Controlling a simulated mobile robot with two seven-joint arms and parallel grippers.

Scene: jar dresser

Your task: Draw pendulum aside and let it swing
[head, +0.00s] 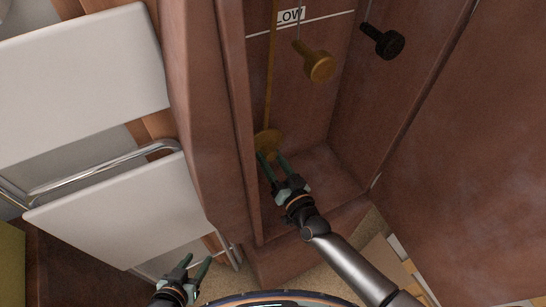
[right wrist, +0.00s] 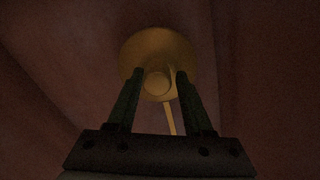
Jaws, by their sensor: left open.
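The pendulum has a round brass bob (head: 268,141) on a long thin rod (head: 272,70), hanging low at the left inside the tall wooden case. My right gripper (head: 270,158) reaches into the case, with its fingers spread just in front of the bob. In the right wrist view, the bob (right wrist: 157,45) is straight ahead and its small round centre lies between the fingertips (right wrist: 157,76), with gaps on both sides. Whether the fingertips touch the bob's face cannot be told. My left gripper (head: 199,264) is open and empty outside the case, at the bottom left.
A brass weight (head: 319,66) and a black weight (head: 389,43) hang in the case, right of the rod. A white line and a "LOW" label (head: 290,15) mark the back panel. The case's wooden side walls (head: 215,120) stand close by. A white folding chair (head: 110,205) is left.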

